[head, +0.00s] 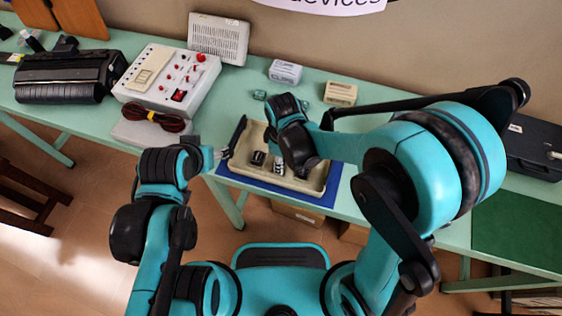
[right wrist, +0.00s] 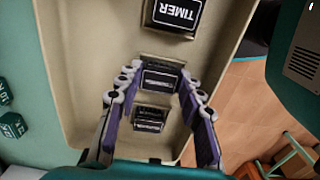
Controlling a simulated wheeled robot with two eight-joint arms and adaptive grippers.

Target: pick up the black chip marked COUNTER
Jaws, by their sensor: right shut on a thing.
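My right gripper (right wrist: 160,82) is shut on a black chip (right wrist: 160,75) with a pale-edged label. It is seen too steeply to read its marking. One finger lies on each side of the chip, inside the tray. In the head view my right gripper (head: 280,168) points down into the tray, and the wrist hides part of it. A second black chip (right wrist: 151,118) lies closer to the wrist, its label unreadable. It shows also in the head view (head: 258,157). My left gripper (head: 221,154) is by the tray's left end; its fingers are too small to judge.
A black chip marked TIMER (right wrist: 173,14) lies further along the beige tray (right wrist: 88,50). The tray sits on a blue mat (head: 262,187) near the green table's front edge. Small green blocks (right wrist: 12,125) lie behind it. A control box (head: 165,80) stands to the left.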

